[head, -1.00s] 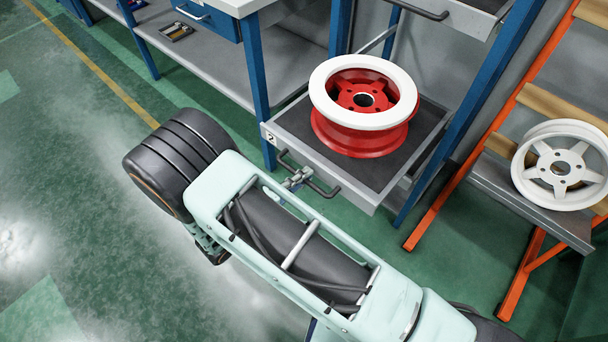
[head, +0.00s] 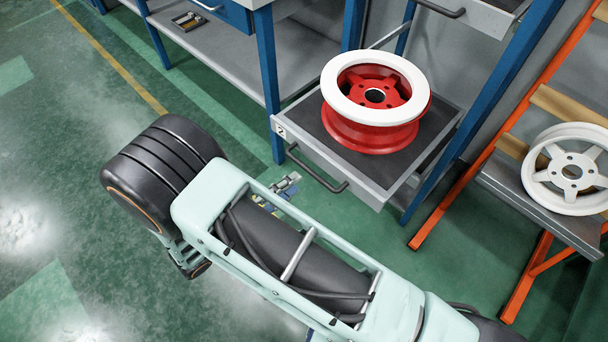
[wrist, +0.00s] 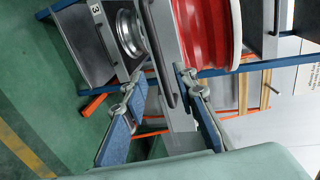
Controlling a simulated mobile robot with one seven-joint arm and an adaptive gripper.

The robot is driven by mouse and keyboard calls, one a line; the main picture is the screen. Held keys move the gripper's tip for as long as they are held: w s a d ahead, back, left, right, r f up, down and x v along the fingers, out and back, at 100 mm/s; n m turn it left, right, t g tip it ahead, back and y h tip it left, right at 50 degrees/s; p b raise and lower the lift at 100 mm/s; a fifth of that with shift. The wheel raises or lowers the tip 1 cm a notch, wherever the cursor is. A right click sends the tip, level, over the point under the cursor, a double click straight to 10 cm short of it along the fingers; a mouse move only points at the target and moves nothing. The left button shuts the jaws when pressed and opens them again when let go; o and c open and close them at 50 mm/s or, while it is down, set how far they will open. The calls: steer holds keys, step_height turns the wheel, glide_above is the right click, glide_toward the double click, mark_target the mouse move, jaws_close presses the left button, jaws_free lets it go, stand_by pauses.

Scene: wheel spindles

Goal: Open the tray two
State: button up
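Tray two (head: 360,172), a grey drawer with a dark mat and a "2" label, stands pulled out from the blue-framed rack. A red wheel with a white rim (head: 372,135) sits on it. Its dark bar handle (head: 318,172) is on the front; in the wrist view the handle (wrist: 160,55) shows beyond my fingertips. My gripper (head: 280,190) is just in front of the handle, with a small gap, partly hidden by my arm. In the wrist view my gripper (wrist: 160,85) has its two fingers spread, with nothing held between them.
A white wheel (head: 572,172) rests on an orange-framed rack at the right. A tray labelled "3" (wrist: 98,45) with a silver wheel shows in the wrist view. A workbench shelf (head: 215,50) is at the back left. Green floor at the left is open.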

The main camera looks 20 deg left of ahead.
steer(key=v, duration=0.4)
steer(key=shift+s, duration=0.1)
stand_by(0.4)
